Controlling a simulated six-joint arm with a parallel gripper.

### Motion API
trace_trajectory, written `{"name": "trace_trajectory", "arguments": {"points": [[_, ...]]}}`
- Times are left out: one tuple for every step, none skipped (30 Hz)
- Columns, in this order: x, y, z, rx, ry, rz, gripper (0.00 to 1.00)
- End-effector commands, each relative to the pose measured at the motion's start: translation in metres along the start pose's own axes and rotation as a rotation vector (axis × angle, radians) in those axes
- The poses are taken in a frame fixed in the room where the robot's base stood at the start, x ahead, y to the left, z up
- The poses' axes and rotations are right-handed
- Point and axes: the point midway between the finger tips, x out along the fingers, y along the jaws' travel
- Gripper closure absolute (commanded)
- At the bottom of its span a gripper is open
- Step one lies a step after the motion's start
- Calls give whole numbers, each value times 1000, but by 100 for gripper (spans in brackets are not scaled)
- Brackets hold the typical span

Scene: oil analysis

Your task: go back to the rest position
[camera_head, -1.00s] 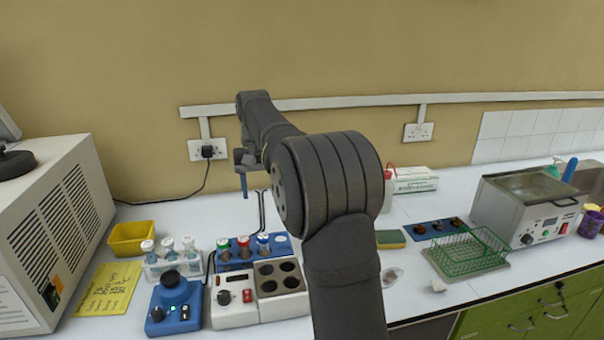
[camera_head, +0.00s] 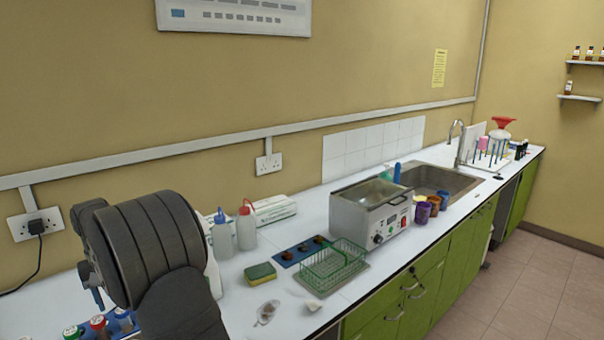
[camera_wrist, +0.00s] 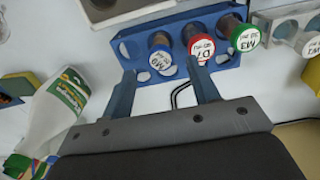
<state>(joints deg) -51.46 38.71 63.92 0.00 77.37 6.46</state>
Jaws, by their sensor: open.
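My gripper (camera_wrist: 161,66) is open in the wrist view, its two blue fingers apart with nothing held between them. Beyond the fingertips is a blue vial rack (camera_wrist: 227,62). It holds a blue-rimmed vial (camera_wrist: 160,60), a red-capped vial (camera_wrist: 203,47) and a green-capped vial (camera_wrist: 246,38). The right fingertip overlaps the red-capped vial's edge in the picture; I cannot tell the gap in depth. In the head view my gripper (camera_head: 92,285) shows only partly, behind my dark arm at the lower left, above the rack (camera_head: 117,325).
A wash bottle (camera_head: 246,227), sponge (camera_head: 260,274), green wire basket (camera_head: 333,264) and metal bath (camera_head: 368,214) stand along the bench. A sink (camera_head: 447,180) lies farther right. In the wrist view, a bottle (camera_wrist: 50,125) lies left of my gripper.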

Motion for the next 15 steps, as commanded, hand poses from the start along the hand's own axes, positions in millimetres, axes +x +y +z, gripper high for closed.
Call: {"name": "trace_trajectory", "arguments": {"points": [[10, 0, 1, 0, -4, 0, 45], [16, 0, 1, 0, -4, 0, 45], [22, 0, 0, 0, -3, 0, 45], [27, 0, 1, 0, -4, 0, 45], [31, 0, 1, 0, -4, 0, 45], [37, 0, 1, 0, -4, 1, 45], [41, 0, 1, 0, -6, 1, 45], [44, 0, 1, 0, -7, 1, 45], [48, 0, 2, 0, -8, 1, 45], [51, 0, 2, 0, -9, 1, 45], [53, 0, 2, 0, -8, 1, 45], [54, 0, 1, 0, -8, 1, 45], [55, 0, 1, 0, -8, 1, 45], [55, 0, 1, 0, -7, 1, 45], [55, 0, 1, 0, -7, 1, 45]]}}
